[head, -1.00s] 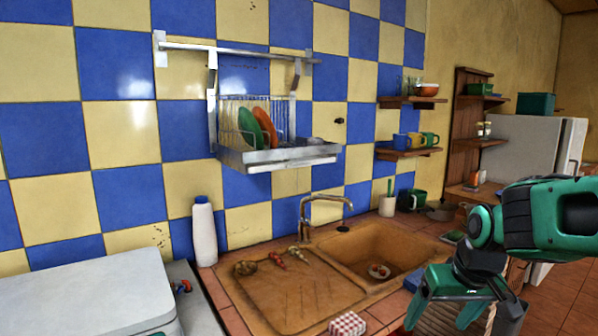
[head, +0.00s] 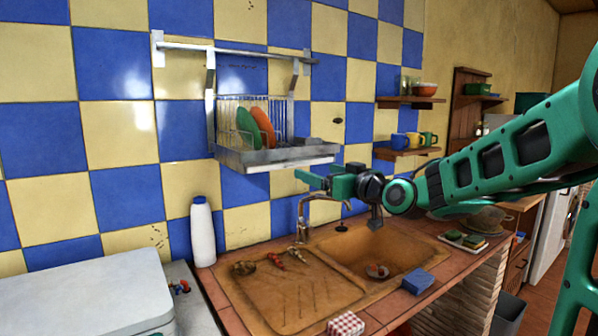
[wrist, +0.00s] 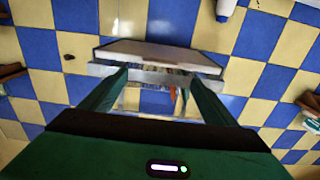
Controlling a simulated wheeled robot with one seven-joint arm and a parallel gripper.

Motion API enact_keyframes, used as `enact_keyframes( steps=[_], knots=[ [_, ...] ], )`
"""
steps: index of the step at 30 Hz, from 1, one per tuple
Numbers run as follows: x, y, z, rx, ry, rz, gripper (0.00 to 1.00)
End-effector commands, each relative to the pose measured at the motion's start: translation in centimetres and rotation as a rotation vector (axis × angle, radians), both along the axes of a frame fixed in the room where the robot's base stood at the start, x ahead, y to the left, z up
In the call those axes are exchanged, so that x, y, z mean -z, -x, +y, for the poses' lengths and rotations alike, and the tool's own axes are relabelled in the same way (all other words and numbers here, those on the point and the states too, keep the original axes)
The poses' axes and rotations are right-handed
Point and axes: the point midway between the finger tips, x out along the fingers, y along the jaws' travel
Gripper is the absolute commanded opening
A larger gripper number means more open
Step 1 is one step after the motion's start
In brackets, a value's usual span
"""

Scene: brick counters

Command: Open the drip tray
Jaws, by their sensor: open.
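The drip tray (head: 275,157) is a grey metal tray under the wire dish rack (head: 235,112) on the tiled wall. It also shows in the wrist view as a pale panel with a grey front edge (wrist: 155,75), in an upside-down picture. My gripper (head: 318,179) is open and empty in front of the tray, near its lower right end in the head view. In the wrist view my fingers (wrist: 160,82) stand apart and overlap the tray's front edge. I cannot tell whether they touch it. A green plate (head: 247,128) and an orange plate (head: 264,126) stand in the rack.
Below are the sink (head: 375,252) and a faucet (head: 318,205). A white bottle (head: 202,232) stands left of the sink. A shelf with mugs (head: 410,152) hangs to the right. A blue sponge (head: 418,281) lies at the counter's front edge.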

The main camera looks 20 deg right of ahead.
Motion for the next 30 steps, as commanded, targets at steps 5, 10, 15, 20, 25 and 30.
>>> enact_keyframes(
  steps=[5, 10, 15, 20, 25, 30],
  knots=[
    [0.1, -3.2, 1.2, -0.003, 0.002, 0.002, 0.81],
    [0.1, -5.8, 1.9, -0.001, 0.002, 0.002, 0.81],
    [0.1, -7.4, 2.5, -0.001, 0.001, 0.002, 0.81],
    [0.1, -8.0, 2.7, 0.0, 0.001, 0.002, 0.81],
    [0.1, -8.0, 2.7, 0.0, 0.001, 0.002, 0.81],
    [0.1, -8.0, 2.6, 0.0, 0.001, 0.002, 0.6]
  ],
)
